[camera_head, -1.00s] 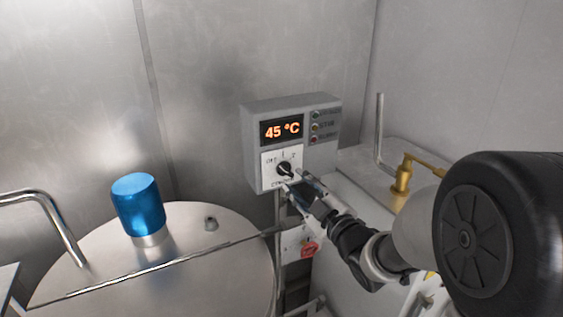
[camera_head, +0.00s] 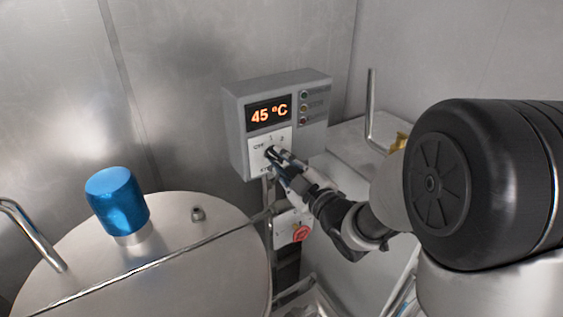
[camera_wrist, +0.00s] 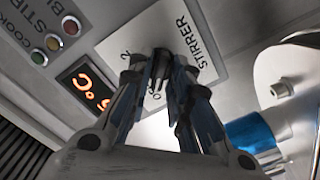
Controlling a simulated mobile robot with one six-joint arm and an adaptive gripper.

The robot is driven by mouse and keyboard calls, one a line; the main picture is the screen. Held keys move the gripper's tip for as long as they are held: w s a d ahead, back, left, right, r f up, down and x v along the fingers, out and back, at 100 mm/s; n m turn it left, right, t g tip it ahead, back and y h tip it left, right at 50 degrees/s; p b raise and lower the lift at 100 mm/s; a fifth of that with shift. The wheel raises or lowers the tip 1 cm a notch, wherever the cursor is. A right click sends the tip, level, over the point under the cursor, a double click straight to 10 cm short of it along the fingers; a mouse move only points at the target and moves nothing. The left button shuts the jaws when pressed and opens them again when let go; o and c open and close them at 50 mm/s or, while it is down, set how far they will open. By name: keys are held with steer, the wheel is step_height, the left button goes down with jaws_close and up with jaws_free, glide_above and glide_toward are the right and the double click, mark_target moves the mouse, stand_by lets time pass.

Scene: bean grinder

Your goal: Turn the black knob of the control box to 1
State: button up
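The grey control box (camera_head: 235,132) is on the metal wall in the head view. Its display reads 45 °C. A white dial plate (camera_head: 257,146) below it carries the marks 1 and 2, and part of OFF. The black knob (camera_wrist: 160,62) shows between my fingers in the wrist view, over the plate marked STIRRER. In the head view my gripper (camera_head: 277,158) covers most of the knob. My gripper (camera_wrist: 163,76) is open, with one finger on each side of the knob. I cannot tell whether they touch it. The knob's pointer direction is hidden.
A steel vessel lid (camera_head: 170,240) with a blue cap (camera_head: 116,200) is at the lower left. Three small lamps (camera_head: 304,107) are on the box's right side. A red round sign or button (camera_head: 301,233) is below the box. A bent pipe (camera_head: 371,110) stands at right.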

jaws_close()
steer(key=shift+m, duration=0.3)
steer(key=m+b, duration=0.1)
steer(key=m, duration=0.2)
steer(key=shift+r+m+b, duration=0.1)
steer(key=shift+m+b, duration=0.3)
steer(key=shift+m, duration=2.1)
steer(key=shift+o, duration=1.9)
jaws_free()
